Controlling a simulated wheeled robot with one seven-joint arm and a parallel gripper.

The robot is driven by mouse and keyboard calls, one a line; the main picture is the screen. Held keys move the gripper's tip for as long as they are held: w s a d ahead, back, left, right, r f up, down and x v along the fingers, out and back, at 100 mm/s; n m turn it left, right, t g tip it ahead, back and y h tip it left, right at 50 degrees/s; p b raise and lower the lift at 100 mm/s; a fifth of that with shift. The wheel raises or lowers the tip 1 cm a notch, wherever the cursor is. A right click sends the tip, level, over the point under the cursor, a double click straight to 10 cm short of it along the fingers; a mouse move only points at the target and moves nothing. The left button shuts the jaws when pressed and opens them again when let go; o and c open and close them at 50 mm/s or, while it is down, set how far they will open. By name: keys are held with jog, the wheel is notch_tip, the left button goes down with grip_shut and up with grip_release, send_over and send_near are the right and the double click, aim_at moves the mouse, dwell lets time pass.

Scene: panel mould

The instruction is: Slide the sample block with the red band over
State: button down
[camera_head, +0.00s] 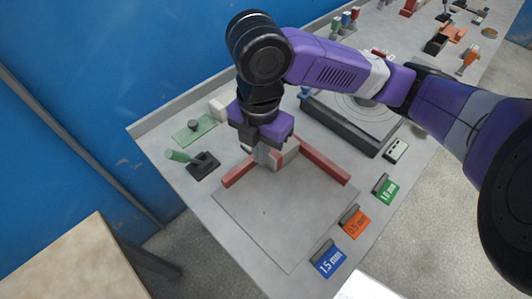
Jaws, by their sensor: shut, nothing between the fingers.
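My gripper (262,158) points down over the inner corner of two red rails on the grey plate (270,220). Its fingers are shut and empty. A pale grey block (288,150) sits just to the right of the fingers, close to the corner where the rails meet. The gripper partly hides this block, and I cannot make out a red band on it. I cannot tell whether the fingers touch it. One red rail (323,161) runs to the right and the shorter one (240,173) runs to the left.
Blue (330,262), orange (355,224) and green (386,190) thickness cards stand along the right edge. A dark machine with a round disc (365,115) is behind. A green-handled tool (200,163) and a white block (218,108) are at left. The plate's front is clear.

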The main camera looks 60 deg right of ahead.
aim_at(277, 160)
notch_tip(277, 160, down, 8)
jog(key=shift+f, duration=0.1)
jog(key=d, duration=0.1)
jog(key=d+p, duration=0.1)
jog(key=shift+d+f, duration=0.3)
jog(key=shift+d, duration=0.65)
